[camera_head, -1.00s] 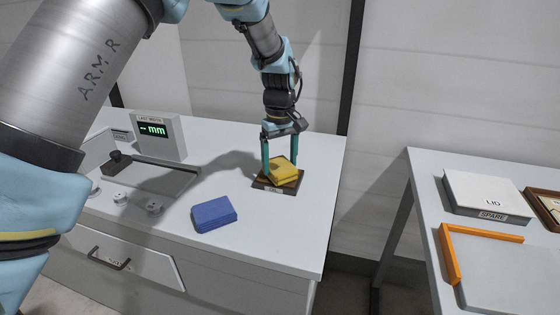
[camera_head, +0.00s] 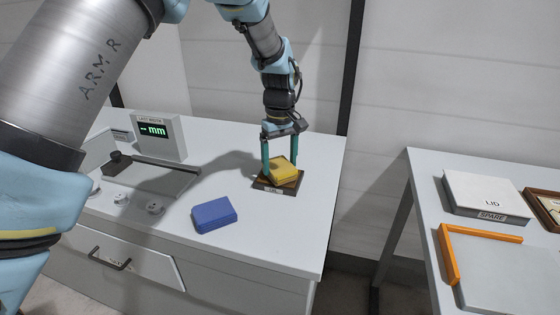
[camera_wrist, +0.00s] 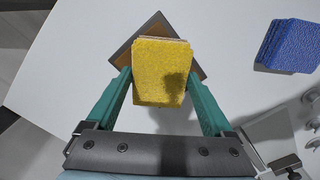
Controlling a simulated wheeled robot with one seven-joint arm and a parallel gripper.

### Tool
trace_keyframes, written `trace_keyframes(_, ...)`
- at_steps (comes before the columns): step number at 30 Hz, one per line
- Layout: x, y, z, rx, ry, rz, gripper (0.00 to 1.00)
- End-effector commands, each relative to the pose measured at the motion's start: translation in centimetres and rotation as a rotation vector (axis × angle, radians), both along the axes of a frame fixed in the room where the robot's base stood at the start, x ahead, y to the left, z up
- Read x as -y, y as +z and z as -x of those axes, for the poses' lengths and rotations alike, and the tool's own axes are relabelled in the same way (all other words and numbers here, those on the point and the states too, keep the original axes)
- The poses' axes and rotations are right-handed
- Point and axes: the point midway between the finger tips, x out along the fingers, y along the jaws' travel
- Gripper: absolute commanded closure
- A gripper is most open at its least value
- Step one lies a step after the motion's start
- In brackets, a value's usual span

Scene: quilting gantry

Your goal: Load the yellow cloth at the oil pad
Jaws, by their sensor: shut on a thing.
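The yellow cloth (camera_head: 283,168) is a folded block between the two green fingers of my gripper (camera_head: 281,156). In the wrist view the cloth (camera_wrist: 162,72) fills the gap between the fingertips of my gripper (camera_wrist: 162,85), which is shut on it. The oil pad (camera_head: 262,183) is a dark-framed square with a brown surface, directly beneath the cloth. In the wrist view the pad (camera_wrist: 122,53) shows its corners around the cloth, turned at an angle to it. Whether the cloth touches the pad I cannot tell.
A blue block (camera_head: 214,214) lies on the same table, left of the pad and nearer. A display box (camera_head: 159,137) stands at the back left beside a dark-handled fixture (camera_head: 150,178). A second table at right bears a white lid box (camera_head: 487,195) and an orange corner guide (camera_head: 449,255).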

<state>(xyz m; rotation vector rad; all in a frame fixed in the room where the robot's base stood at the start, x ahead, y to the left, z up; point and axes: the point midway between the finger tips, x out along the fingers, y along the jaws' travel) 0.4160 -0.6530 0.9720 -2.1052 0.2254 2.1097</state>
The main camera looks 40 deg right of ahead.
Motion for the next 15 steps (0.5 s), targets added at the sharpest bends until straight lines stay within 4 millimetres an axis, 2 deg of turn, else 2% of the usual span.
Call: trace_keyframes(15,0.1,4.4,0.0,0.001,0.000,0.003,0.58)
